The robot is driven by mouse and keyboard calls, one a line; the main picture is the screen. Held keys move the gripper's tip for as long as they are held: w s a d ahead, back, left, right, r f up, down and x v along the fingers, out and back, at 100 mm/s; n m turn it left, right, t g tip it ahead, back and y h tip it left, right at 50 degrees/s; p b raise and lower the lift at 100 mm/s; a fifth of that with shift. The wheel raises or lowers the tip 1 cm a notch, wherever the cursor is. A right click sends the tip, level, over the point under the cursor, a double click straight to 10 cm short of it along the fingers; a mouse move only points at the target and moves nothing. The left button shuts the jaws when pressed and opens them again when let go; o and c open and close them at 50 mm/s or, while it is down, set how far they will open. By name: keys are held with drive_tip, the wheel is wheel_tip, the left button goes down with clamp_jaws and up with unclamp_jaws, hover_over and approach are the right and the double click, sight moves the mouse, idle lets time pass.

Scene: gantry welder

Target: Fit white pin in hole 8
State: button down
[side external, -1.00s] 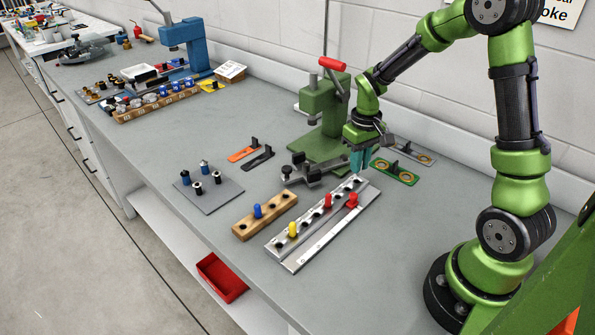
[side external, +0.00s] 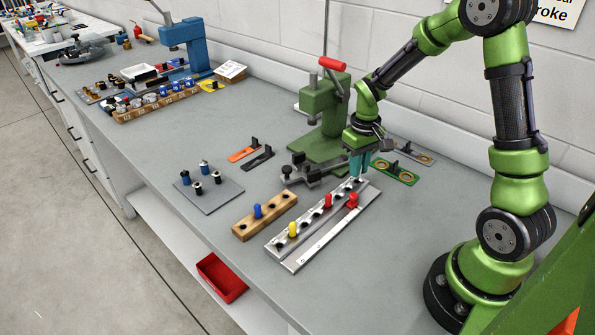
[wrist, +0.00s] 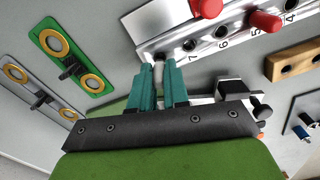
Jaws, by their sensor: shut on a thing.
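The silver rail (side external: 276,244) lies on the bench with a row of numbered holes. My gripper (side external: 358,171) stands over the far end of that rail, its teal fingers pointing down. In the wrist view my gripper (wrist: 170,72) is shut on the white pin (wrist: 157,71), which shows as a small pale piece between the fingertips. The pin is beside the hole marked 7, at the rail's end. I cannot tell whether the pin tip has entered a hole.
A yellow pin (side external: 292,230) and a red pin (side external: 328,201) stand in the rail. A red knob (side external: 352,200) sits on its front strip. A wooden block (side external: 243,229) with a blue pin lies left. A green press (side external: 325,125) and green plate (side external: 398,172) are close by.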

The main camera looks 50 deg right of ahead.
drive_tip(key=shift+f, duration=1.05)
drive_tip(key=c, duration=1)
unclamp_jaws()
drive_tip(key=shift+c, duration=0.2)
